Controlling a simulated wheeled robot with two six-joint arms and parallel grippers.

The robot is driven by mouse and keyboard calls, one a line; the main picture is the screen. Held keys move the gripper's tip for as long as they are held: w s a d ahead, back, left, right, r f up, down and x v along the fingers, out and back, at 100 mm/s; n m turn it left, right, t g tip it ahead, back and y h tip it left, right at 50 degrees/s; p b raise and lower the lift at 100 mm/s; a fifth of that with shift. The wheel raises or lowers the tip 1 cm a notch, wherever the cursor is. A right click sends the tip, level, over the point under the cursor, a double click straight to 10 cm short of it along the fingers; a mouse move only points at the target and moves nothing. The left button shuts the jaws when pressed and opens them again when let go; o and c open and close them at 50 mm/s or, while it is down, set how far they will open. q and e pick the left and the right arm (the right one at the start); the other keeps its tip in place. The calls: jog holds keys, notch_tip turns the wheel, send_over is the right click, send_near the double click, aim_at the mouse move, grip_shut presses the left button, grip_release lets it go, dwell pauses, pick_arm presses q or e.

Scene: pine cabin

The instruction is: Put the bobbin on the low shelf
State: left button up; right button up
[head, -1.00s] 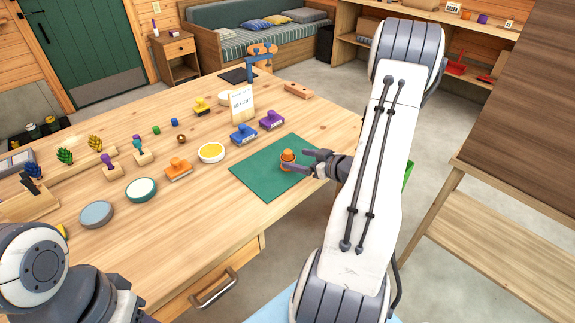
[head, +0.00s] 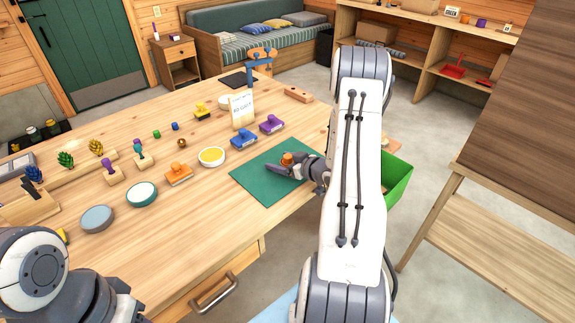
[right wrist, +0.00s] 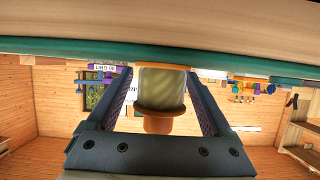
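The bobbin (head: 288,158), orange with olive-green thread in the right wrist view (right wrist: 161,88), stands on the green mat (head: 262,188) on the workbench. My right gripper (head: 281,165) is around it, low over the mat. In the right wrist view the fingers lie on either side of the bobbin, with a slim gap showing, so they look open. A low wooden shelf board (head: 500,245) sits under the dark brown top at the right. My left gripper (head: 128,310) is at the bottom left, only partly seen; its fingers are not clear.
A green bin (head: 397,180) is on the floor beside the bench. Floor is clear between bin and shelf unit.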

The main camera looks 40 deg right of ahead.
grip_shut()
jog(key=shift+r, duration=0.1)
